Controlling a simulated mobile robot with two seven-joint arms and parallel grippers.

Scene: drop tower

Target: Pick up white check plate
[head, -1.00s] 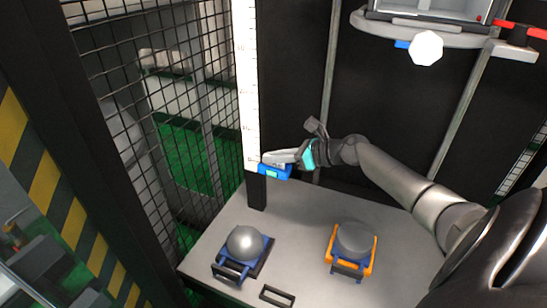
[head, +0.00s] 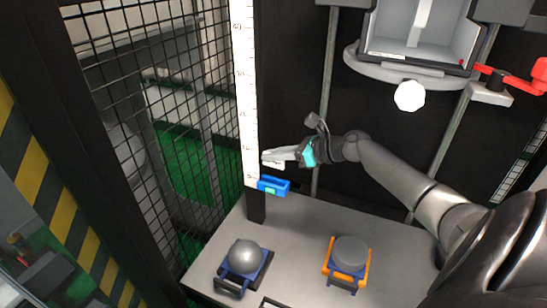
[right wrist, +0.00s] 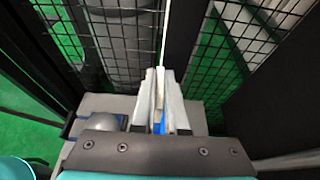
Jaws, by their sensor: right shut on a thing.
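My right gripper (head: 268,156) is shut on the white check plate (head: 272,165), of which only a small pale piece shows at the fingertips. In the right wrist view a thin pale strip of the plate (right wrist: 160,90) shows between the two fingers. A little of the blue holder shows below the fingers in the right wrist view. My left gripper is not in view.
The white scale (head: 247,110) and wire mesh (head: 150,100) stand left of the gripper. An open grey box (head: 415,40) is at upper right.

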